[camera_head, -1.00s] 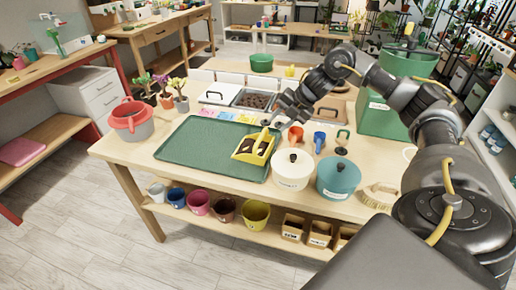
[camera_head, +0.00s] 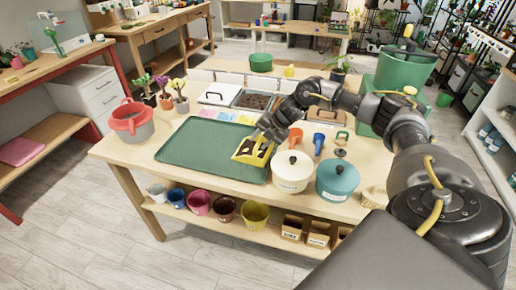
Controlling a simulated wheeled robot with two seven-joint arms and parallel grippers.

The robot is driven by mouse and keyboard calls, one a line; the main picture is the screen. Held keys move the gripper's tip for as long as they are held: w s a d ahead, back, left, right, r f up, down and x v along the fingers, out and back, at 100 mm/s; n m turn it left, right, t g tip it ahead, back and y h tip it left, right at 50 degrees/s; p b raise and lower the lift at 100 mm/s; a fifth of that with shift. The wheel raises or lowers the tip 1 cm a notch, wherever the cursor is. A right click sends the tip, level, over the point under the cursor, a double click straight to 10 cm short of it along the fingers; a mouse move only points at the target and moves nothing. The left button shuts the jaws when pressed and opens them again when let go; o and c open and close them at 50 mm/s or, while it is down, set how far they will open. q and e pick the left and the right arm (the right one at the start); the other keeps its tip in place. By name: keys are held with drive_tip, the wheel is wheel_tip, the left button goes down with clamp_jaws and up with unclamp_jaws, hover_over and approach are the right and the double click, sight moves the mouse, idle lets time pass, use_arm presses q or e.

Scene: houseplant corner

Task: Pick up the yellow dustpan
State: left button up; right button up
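The yellow dustpan (camera_head: 256,157) lies on the right end of the green tray (camera_head: 205,152), with dark soil-like stuff in its pan. My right gripper (camera_head: 266,132) is at the dustpan's handle, coming from the back right. Its fingers cover most of the handle, and whether they are closed around it is too small to tell. The dustpan seems to rest on the tray still. My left gripper is out of view.
A cream lidded pot (camera_head: 291,174) and a teal lidded pot (camera_head: 338,180) stand close right of the dustpan. Orange (camera_head: 295,138) and blue (camera_head: 318,142) scoops lie behind them. A red-grey bucket (camera_head: 132,122) stands at the left. The tray's left part is bare.

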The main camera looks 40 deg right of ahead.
clamp_jaws()
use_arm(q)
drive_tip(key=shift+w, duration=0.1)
use_arm(e)
drive_tip(key=shift+r, duration=0.15)
drive_tip(key=shift+w+r, duration=0.1)
drive_tip(key=shift+r, duration=0.2)
wheel_tip(320, 180, up, 2)
drive_tip(key=shift+r+b, duration=0.15)
drive_tip(key=shift+b, duration=0.5)
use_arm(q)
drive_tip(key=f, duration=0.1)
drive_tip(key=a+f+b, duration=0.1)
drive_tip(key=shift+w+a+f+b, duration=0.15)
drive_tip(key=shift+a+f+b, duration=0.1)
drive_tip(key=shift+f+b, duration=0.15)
use_arm(e)
drive_tip(key=s+a+r, duration=0.2)
drive_tip(key=s+r, duration=0.3)
drive_tip(key=s, duration=0.1)
drive_tip(key=s+a+r, duration=0.2)
drive_tip(key=s+r, duration=0.3)
drive_tip(key=s, duration=0.2)
drive_tip(key=shift+s+a, duration=0.15)
drive_tip(key=shift+a, duration=0.25)
